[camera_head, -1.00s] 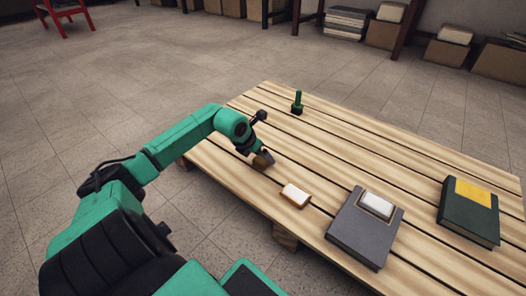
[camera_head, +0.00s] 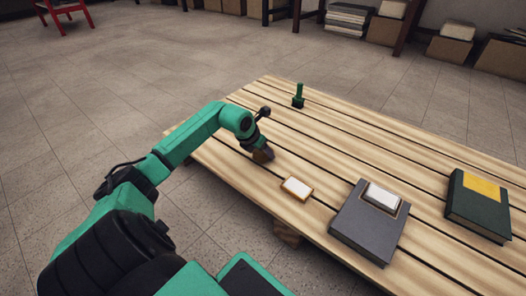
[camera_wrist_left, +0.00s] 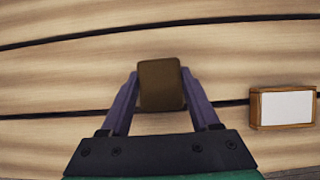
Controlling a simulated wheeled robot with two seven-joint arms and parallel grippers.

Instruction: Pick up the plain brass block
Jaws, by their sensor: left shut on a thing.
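The plain brass block (camera_wrist_left: 161,86), dull brown with no marking on its top, sits between the two fingers of my left gripper (camera_wrist_left: 160,90) in the left wrist view. The fingers are shut on its sides. In the head view my left gripper (camera_head: 258,149) is low over the left part of the slatted wooden pallet, with the block (camera_head: 264,156) at its tip. I cannot tell whether the block still touches the slats. My right gripper is not in view.
A small white-topped wooden block (camera_head: 297,188) lies just right of the gripper; it also shows in the wrist view (camera_wrist_left: 285,107). Further right are a grey book (camera_head: 362,232) and a dark green book (camera_head: 470,219). A green peg (camera_head: 298,97) stands behind on the pallet (camera_head: 345,150).

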